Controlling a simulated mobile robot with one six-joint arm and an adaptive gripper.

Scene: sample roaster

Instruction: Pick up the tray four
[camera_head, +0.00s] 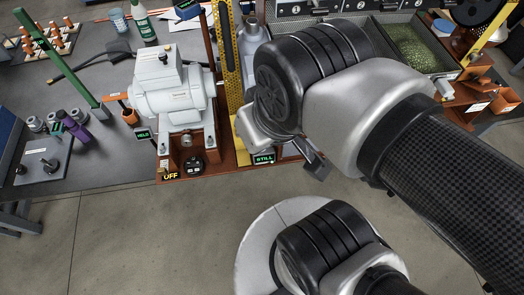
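A grey metal tray (385,22) holding green beans (410,48) sits at the upper right, partly covered by my arm. No number reading "four" can be made out on it, so I cannot tell whether it is tray four. My gripper (317,164) is mostly hidden behind my wrist. Only a dark finger-like part shows, beside the green STILL display (264,159) at the front edge of the roaster base. Whether it is open, shut or holding something does not show.
A row of dark labelled fronts (320,10) lines the top. The white motor unit (170,95) stands on an orange-brown base (222,170). A yellow perforated upright (229,60) rises beside it. Bottles and cups stand on the grey table (110,160).

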